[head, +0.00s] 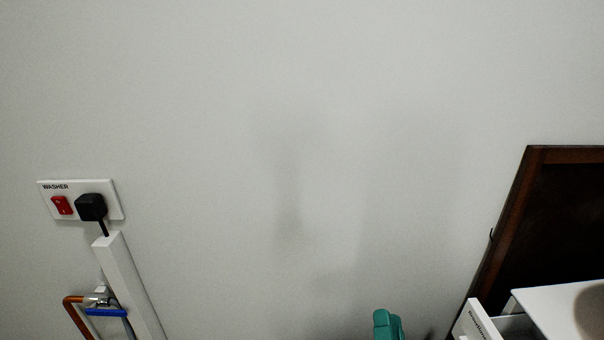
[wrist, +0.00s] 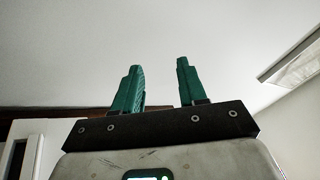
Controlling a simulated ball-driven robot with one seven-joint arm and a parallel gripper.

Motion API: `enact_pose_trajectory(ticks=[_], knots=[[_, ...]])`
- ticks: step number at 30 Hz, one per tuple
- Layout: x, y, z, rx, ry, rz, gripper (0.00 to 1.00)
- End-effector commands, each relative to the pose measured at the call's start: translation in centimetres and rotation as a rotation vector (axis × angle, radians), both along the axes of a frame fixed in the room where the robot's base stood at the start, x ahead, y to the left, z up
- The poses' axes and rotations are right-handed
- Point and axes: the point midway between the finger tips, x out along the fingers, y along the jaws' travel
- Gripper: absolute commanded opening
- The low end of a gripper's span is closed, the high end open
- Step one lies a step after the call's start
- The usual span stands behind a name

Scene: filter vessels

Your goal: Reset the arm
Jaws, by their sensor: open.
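My gripper (wrist: 160,85) shows in the wrist view with two green fingers standing apart, with nothing between them. The fingers point up toward the pale ceiling. In the head view only a green finger of my gripper (head: 388,325) shows at the bottom edge, right of the middle. The rest of my arm is out of the head view.
A plain grey wall (head: 300,120) fills most of the head view. A washer socket (head: 80,200) with a red switch and black plug is at left, above a white conduit (head: 128,290) and a blue-handled valve (head: 106,312). A dark wooden panel (head: 560,210) and a white open-drawer unit (head: 560,305) stand at right.

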Motion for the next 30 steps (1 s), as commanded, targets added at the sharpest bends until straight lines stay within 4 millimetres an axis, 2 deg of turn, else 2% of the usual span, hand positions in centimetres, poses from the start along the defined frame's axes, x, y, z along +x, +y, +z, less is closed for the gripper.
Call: enact_pose_trajectory(ticks=[2,7,13,17,22,27,30], knots=[[-0.3,1.1,-0.1,-0.111,0.064,0.086,0.41],[-1.7,2.8,-2.5,-0.348,0.248,0.255,0.41],[-5.2,2.1,-7.1,-0.595,0.544,0.408,0.41],[-8.8,-0.1,-10.2,-0.728,0.779,0.478,0.41],[-15.1,-4.5,-13.2,-0.849,1.131,0.536,0.41],[-22.1,-9.1,-14.0,-0.898,1.473,0.555,0.41],[-25.2,-10.9,-13.8,-0.9,1.62,0.554,0.41]])
